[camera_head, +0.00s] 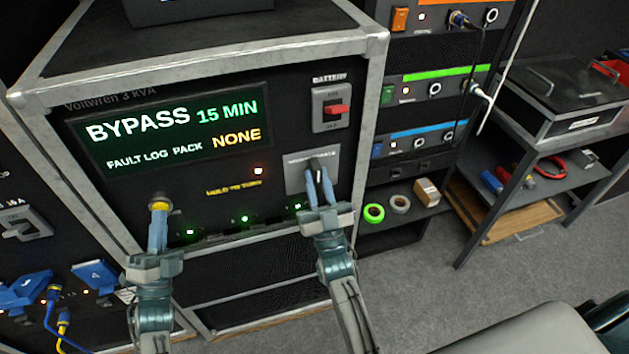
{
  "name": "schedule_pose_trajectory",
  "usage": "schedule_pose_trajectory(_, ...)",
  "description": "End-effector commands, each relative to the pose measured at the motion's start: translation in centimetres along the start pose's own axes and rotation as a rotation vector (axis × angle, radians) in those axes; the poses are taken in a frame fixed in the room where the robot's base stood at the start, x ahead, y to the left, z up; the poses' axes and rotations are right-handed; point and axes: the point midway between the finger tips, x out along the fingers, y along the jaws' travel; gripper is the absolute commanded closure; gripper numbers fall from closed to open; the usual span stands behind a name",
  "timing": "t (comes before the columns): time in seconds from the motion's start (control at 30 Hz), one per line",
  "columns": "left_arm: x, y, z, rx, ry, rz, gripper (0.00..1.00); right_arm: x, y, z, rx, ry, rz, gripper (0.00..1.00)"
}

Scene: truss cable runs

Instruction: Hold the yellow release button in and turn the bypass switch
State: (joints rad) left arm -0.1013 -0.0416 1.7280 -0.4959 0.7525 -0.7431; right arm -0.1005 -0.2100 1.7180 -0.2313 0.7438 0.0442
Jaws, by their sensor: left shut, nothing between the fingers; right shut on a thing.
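The bypass switch (319,176) is on a grey plate (297,181) at the lower right of the panel. My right gripper (318,178) is shut on its handle, and the fingers hide most of it. The display (175,130) reads "BYPASS 15 MIN", "FAULT LOG", "PACK NONE".
A red battery switch (337,111) is above the bypass plate. Blue connectors (97,274) are at the lower left. A rack with tape rolls (374,212) and a side table (565,110) stand to the right.

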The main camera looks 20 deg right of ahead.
Motion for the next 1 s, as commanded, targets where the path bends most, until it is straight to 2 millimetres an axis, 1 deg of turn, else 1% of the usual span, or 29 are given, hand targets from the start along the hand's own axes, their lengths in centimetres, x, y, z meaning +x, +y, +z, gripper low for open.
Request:
schedule_pose_trajectory(0.03,0.0,0.1,0.0,0.000,0.000,0.000,1.00,-0.3,0.0,0.4,0.000,-0.011,-0.001,1.00)
schedule_pose_trajectory(0.13,0.0,0.1,0.0,0.000,0.000,0.000,1.00,-0.3,-0.1,0.4,0.000,-0.011,-0.002,1.00)
schedule_pose_trajectory(0.17,0.0,0.1,0.0,0.000,0.000,0.000,1.00,-0.3,-0.1,0.4,0.000,-0.011,-0.002,0.76)
schedule_pose_trajectory(0.2,0.0,0.1,0.0,0.000,0.000,0.000,1.00,-0.3,0.0,0.4,0.000,-0.011,-0.002,0.68)
schedule_pose_trajectory(0.27,0.0,0.1,0.0,0.000,0.000,0.000,1.00,-0.3,0.0,0.3,0.000,-0.010,-0.002,0.58)
schedule_pose_trajectory(0.53,0.0,0.1,0.0,0.000,-0.001,0.001,1.00,-0.2,0.0,0.2,-0.001,-0.005,-0.001,0.58)
schedule_pose_trajectory(0.67,0.0,0.1,0.0,0.000,-0.001,0.001,1.00,-1.1,0.0,0.2,-0.001,-0.006,-0.002,0.58)
schedule_pose_trajectory(0.77,0.0,0.1,0.0,0.000,-0.001,0.001,1.00,-2.7,0.0,0.2,-0.001,-0.009,-0.002,0.58)
schedule_pose_trajectory(1.0,0.0,0.1,0.0,0.000,-0.001,0.001,1.00,-7.9,0.0,0.2,-0.001,-0.010,-0.002,0.58)
